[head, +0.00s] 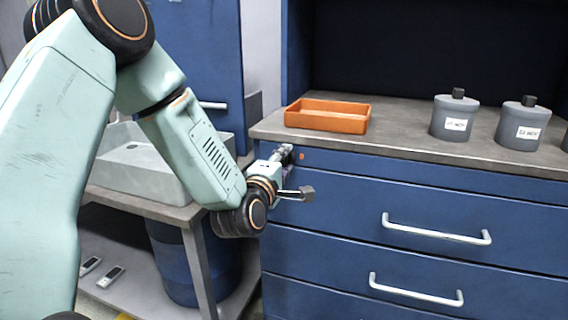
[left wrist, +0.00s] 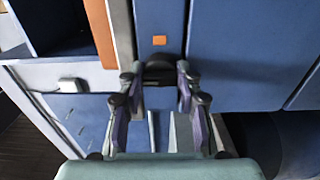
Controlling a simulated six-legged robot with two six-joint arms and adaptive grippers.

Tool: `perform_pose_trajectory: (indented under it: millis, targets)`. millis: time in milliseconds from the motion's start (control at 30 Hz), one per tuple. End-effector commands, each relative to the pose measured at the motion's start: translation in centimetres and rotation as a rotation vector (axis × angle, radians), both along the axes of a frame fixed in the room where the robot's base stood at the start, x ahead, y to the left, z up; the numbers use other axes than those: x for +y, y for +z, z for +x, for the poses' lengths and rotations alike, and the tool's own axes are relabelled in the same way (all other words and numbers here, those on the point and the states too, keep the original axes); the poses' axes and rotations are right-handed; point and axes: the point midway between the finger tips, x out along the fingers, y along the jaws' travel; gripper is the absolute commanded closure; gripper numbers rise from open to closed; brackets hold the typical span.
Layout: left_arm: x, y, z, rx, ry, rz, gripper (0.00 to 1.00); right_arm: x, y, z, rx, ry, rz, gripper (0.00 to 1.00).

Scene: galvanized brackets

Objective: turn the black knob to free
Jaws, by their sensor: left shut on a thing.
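The black knob (left wrist: 160,68) shows in the left wrist view, on the blue front of the cabinet, just below a small orange mark (left wrist: 160,41). My left gripper (left wrist: 158,80) is shut on it, with one finger on either side. In the head view, my left gripper (head: 286,153) reaches the upper left corner of the blue drawer cabinet (head: 345,185), beside the orange mark (head: 302,156). The knob is hidden by the fingers there, and I cannot tell which way it is turned. My right gripper is not in view.
An orange tray (head: 328,121) stands on the worktop (head: 400,140) above the knob. Grey canisters (head: 454,118) stand to its right. Drawer handles (head: 436,231) stick out of the cabinet front. A pale sink (head: 150,175) lies left, close to my left arm.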

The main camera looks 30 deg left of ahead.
Motion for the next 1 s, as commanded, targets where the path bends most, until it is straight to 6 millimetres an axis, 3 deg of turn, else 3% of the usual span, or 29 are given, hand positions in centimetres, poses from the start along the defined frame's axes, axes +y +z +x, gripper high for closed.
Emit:
perform_pose_trajectory:
  millis: [367,400,667,1000]
  targets:
    - [0.02,0.07,0.01,-0.003,0.001,-0.005,0.97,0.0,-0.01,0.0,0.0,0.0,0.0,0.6]
    - [0.02,0.07,0.01,-0.003,0.001,-0.005,0.65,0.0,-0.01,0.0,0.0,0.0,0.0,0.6]
    - [0.01,0.04,0.01,-0.002,0.0,-0.005,0.43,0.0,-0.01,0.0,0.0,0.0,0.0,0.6]
    - [-0.05,-0.01,-0.25,0.0,0.0,-0.005,0.43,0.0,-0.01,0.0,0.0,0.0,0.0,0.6]
